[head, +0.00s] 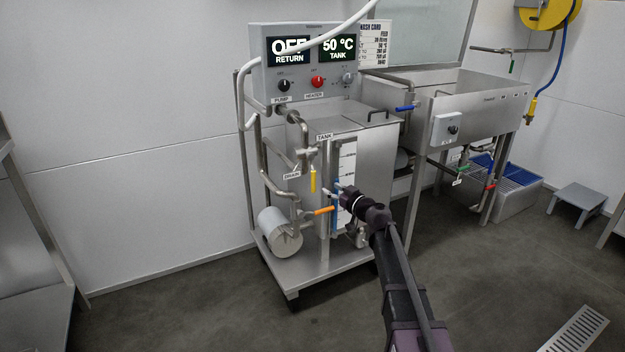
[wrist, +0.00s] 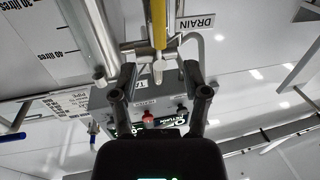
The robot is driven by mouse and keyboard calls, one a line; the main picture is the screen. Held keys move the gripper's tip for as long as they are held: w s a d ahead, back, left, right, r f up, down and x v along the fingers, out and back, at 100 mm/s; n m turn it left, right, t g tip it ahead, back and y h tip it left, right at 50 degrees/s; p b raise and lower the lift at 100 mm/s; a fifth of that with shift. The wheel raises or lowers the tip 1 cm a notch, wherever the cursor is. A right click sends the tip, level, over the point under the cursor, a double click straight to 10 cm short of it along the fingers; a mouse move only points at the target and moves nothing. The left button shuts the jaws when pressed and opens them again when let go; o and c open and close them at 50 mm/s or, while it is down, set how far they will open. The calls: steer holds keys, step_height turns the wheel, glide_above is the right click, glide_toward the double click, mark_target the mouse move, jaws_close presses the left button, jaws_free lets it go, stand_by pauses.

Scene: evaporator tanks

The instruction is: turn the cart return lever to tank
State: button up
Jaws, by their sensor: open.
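The cart return lever appears to be the yellow handle (head: 313,181), hanging straight down from a valve on the front pipework of the cart; it shows at the top of the wrist view (wrist: 163,24). A DRAIN label (head: 292,175) is at its left and a TANK label (head: 325,136) above it. My gripper (head: 341,189) is in front of the cart, right of the yellow handle in the head view. In the upside-down wrist view my gripper (wrist: 160,78) is open and empty, its fingers spread either side of the valve area. Contact cannot be told.
An orange handle (head: 323,210) is just below the yellow one. A marked level gauge (head: 347,160) is on the tank front. A control box (head: 310,62) reads OFF RETURN and 50 °C TANK. A steel sink (head: 470,105) stands right. The floor in front is clear.

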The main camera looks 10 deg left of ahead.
mark_target(314, 179)
steer(key=x, duration=0.9)
steer(key=shift+w+a, duration=0.2)
steer(key=shift+a, duration=0.05)
jaws_close()
steer(key=shift+a, duration=0.15)
